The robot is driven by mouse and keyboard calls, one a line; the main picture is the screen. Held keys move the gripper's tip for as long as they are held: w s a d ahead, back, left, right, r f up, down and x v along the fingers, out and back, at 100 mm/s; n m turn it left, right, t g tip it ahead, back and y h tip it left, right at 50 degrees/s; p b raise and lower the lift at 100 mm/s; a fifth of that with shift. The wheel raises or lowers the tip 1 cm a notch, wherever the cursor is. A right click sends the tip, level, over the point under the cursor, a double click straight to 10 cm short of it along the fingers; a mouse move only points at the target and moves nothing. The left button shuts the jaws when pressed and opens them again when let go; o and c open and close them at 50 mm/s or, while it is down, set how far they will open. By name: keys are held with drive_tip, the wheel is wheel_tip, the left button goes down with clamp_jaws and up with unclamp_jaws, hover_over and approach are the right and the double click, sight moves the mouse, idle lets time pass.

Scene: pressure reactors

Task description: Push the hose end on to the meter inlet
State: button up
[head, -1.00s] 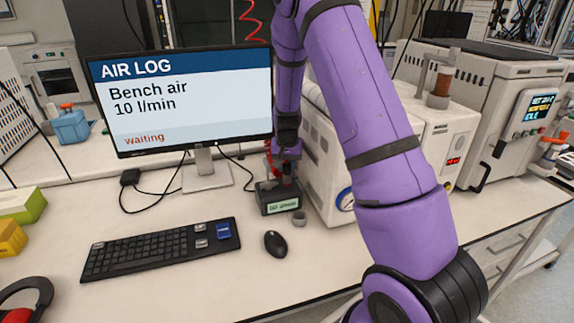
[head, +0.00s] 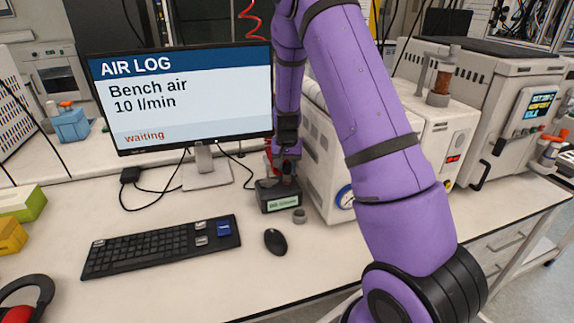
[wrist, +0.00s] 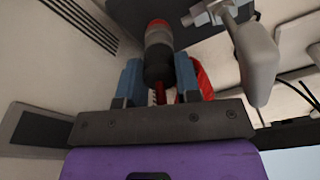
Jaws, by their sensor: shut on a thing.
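The meter (head: 278,196) is a dark box with a small pale green display, standing on the bench right of the monitor's foot. My gripper (head: 284,168) is low over the meter, small and partly hidden there. In the wrist view its two blue fingers (wrist: 158,80) are closed on the hose end (wrist: 157,66), a black cylinder with a pale grey band and red beyond it. Red hose shows between and behind the fingers. A dark surface, probably the meter top, lies beyond the tip. Whether the tip touches the inlet I cannot tell.
The monitor (head: 190,95) reads "Bench air 10 l/min" and "waiting". A white machine with a gauge (head: 345,197) stands close right of the meter. A small grey ring (head: 299,216), a mouse (head: 275,242) and a keyboard (head: 160,247) lie in front. A grey part (wrist: 255,60) is beside my gripper.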

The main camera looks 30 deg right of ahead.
drive_tip(key=shift+s+f, duration=0.1)
drive_tip(key=shift+f, duration=0.15)
clamp_jaws()
drive_tip(key=o, duration=1.6)
unclamp_jaws()
drive_tip(key=shift+r, duration=0.1)
drive_tip(key=shift+r, duration=3.45)
